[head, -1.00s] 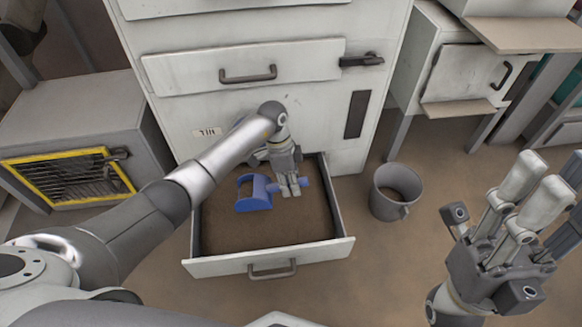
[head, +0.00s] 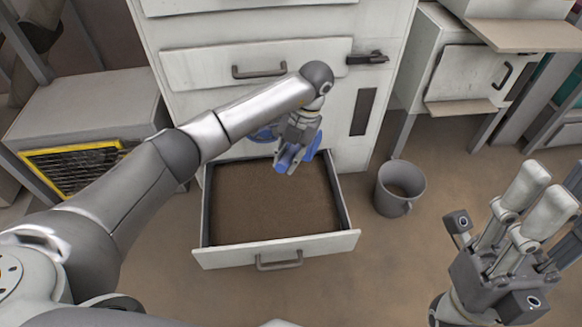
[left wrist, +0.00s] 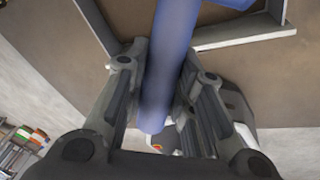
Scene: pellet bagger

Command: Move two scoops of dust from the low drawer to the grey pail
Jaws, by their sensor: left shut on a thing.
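The low drawer (head: 276,252) is pulled open and holds brown dust (head: 270,203). My left gripper (head: 291,160) is shut on the handle of a blue scoop (head: 312,147), above the back right part of the drawer. The handle (left wrist: 165,75) runs between the fingers in the left wrist view. The scoop's bowl is mostly hidden by the gripper and arm, so I cannot tell what it holds. The grey pail (head: 402,190) stands on the floor to the right of the drawer; its inside looks brownish. My right gripper (head: 510,205) is open and empty at the lower right.
The white cabinet (head: 270,110) rises behind the drawer, with a closed upper drawer and a black latch (head: 368,57). A grey box with a yellow-framed grille (head: 75,165) stands at the left. The floor between drawer and pail is clear.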

